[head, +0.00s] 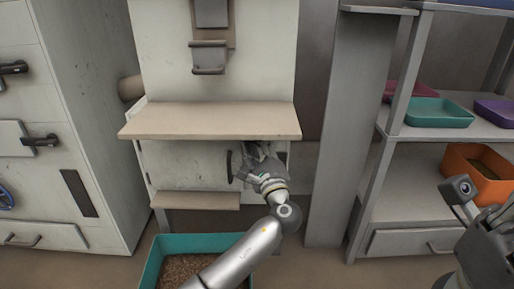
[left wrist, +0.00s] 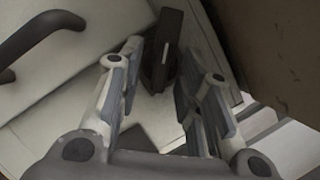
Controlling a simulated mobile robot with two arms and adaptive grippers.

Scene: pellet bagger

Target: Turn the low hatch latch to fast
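The low hatch (head: 190,165) is a pale, worn panel under a beige ledge, with a dark upright handle (head: 230,166) that also shows at the upper left of the left wrist view (left wrist: 38,36). The latch (left wrist: 166,48) is a dark narrow bar near the hatch's right edge; in the head view my left gripper hides it. My left gripper (head: 256,156) is at that edge, right of the handle. In the left wrist view its fingers (left wrist: 160,62) are apart, with the latch between and just beyond the tips; contact cannot be told. My right gripper (head: 492,222) is at the right edge, partly cut off.
The beige ledge (head: 210,121) juts out just above my left gripper. A teal bin of pellets (head: 150,272) stands below the hatch, under my left arm. A grey post (head: 335,150) and a shelf rack with an orange bin (head: 470,160) stand to the right.

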